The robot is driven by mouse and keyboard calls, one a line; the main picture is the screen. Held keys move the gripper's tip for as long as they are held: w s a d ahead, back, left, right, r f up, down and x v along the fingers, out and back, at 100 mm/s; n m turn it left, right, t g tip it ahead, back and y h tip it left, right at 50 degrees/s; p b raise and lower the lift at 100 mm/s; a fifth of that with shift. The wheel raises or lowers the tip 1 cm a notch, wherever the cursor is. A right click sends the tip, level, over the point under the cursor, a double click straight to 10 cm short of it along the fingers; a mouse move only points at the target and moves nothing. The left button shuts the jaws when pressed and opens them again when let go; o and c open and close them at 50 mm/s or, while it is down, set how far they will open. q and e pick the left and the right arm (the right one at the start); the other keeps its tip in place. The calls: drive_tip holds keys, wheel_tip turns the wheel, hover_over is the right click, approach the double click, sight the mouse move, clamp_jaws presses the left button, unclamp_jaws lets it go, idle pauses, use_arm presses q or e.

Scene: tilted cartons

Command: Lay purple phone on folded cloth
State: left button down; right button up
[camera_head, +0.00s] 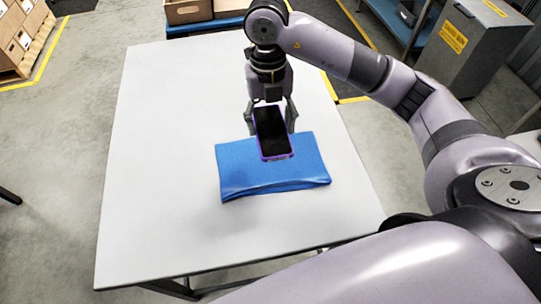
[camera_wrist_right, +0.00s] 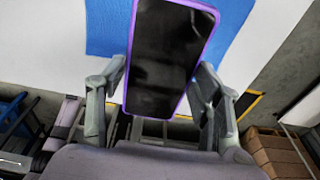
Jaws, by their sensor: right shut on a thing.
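The purple phone (camera_head: 272,132) has a black screen and a purple edge. My right gripper (camera_head: 270,117) is shut on its upper end and holds it over the far part of the folded cloth (camera_head: 245,178). The phone's lower end overlaps the cloth in the head view; whether it touches the cloth I cannot tell. The cloth is blue and lies flat on the white table. In the right wrist view the phone (camera_wrist_right: 168,60) sits between the two fingers (camera_wrist_right: 158,98), screen showing, with the blue cloth (camera_wrist_right: 105,30) behind it. My left gripper is not in view.
The white table (camera_head: 150,150) is bare around the cloth, with wide free room to the left and in front. A grey cabinet (camera_head: 475,45) stands at the right.

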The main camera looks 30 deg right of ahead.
sight(271, 164)
wheel_tip(271, 164, down, 14)
drive_tip(key=shift+r+p, duration=0.25)
drive_tip(key=shift+p, duration=0.1)
drive_tip(key=shift+f, duration=0.3)
drive_tip(key=shift+s+f+b, duration=0.2)
drive_tip(key=shift+f+b, duration=0.2)
drive_tip(key=shift+b, duration=0.15)
drive_tip(key=c, duration=0.4)
drive_tip(key=o, duration=1.3)
drive_tip(key=shift+s, duration=0.1)
drive_tip(key=o, duration=0.4)
drive_tip(key=shift+w+f, duration=0.1)
drive_tip(key=shift+w, duration=0.1)
